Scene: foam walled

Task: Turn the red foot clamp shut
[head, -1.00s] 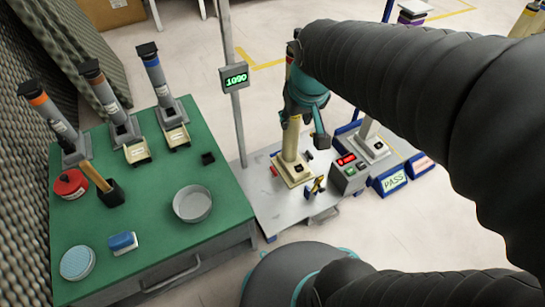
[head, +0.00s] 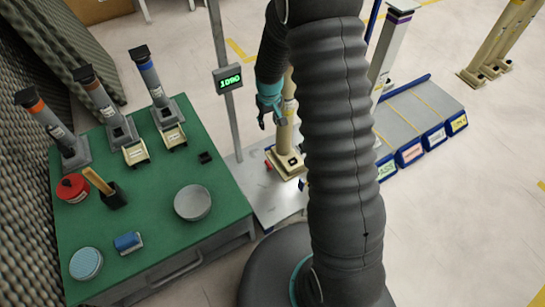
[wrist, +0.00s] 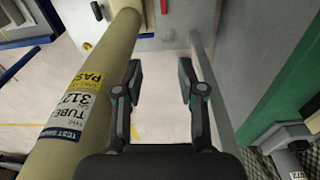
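The red foot clamp (head: 268,165) shows as a small red part on the left side of the cream foot block (head: 287,165) under the tan tube. A small red piece (wrist: 164,6), likely this clamp, is at the top edge of the wrist view, cut off by the frame. My gripper (head: 270,118) hangs above the steel plate beside the tan tube, well above the clamp. In the wrist view my gripper (wrist: 160,78) is open and empty, and the labelled tan tube (wrist: 85,85) runs past its left finger. My arm hides part of the tube's right side in the head view.
A metal post (head: 228,100) with a lit display (head: 228,79) stands left of my gripper; it passes close to my right finger in the wrist view. The green bench (head: 155,215) with tubes and a round tin (head: 192,202) is at left. Labelled bins (head: 410,152) are at right.

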